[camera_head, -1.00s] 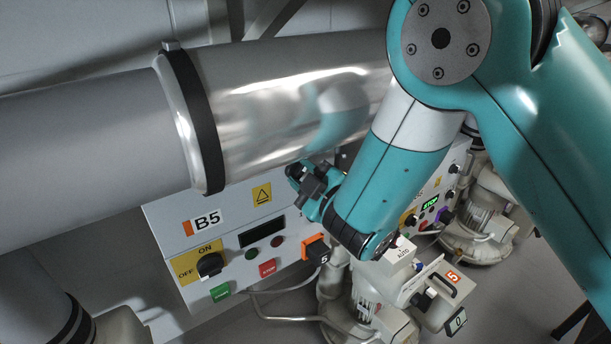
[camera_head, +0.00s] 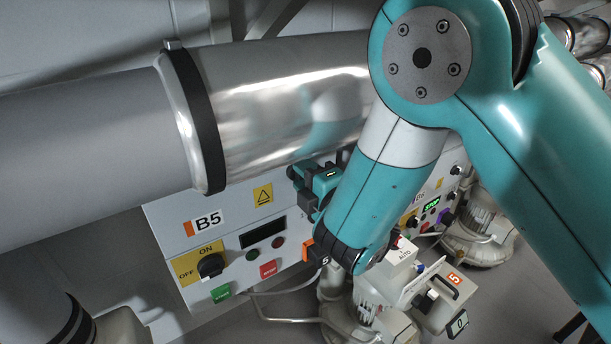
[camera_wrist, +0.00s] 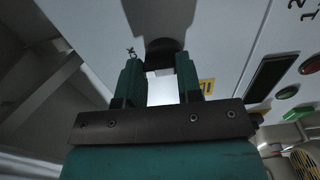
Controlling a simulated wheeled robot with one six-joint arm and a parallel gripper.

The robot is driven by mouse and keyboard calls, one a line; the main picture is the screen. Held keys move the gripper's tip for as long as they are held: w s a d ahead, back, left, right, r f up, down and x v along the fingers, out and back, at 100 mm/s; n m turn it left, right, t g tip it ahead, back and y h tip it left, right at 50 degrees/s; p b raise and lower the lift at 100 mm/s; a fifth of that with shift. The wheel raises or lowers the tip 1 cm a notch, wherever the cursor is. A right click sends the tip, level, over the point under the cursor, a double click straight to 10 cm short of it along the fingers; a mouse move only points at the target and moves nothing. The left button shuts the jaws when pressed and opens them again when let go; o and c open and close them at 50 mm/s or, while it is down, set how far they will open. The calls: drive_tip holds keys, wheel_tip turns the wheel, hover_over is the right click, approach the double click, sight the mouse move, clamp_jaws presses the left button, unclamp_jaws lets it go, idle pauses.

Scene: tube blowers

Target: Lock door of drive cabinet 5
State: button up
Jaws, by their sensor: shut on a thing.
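The drive cabinet marked B5 (camera_head: 165,235) stands below the large pipe, its front panel facing me. My gripper (camera_wrist: 160,68) is at the right part of this panel, close under the pipe. In the wrist view its two teal fingers are on either side of a dark round knob (camera_wrist: 163,46) on a pale grey face, and it is shut on the knob. A small x-like mark shows left of the knob. In the head view my gripper (camera_head: 303,178) shows from behind, and the knob is hidden there. I cannot tell whether the door is locked.
The big silver pipe (camera_head: 280,95) runs just above my gripper. B5 carries an ON/OFF rotary switch (camera_head: 210,266), a green button (camera_head: 222,293) and a red button (camera_head: 268,269). A white unit marked 5 (camera_head: 400,285) stands below my arm, another panel to the right.

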idle(0.4)
drive_tip(key=o, duration=0.9)
drive_tip(key=shift+o, duration=0.2)
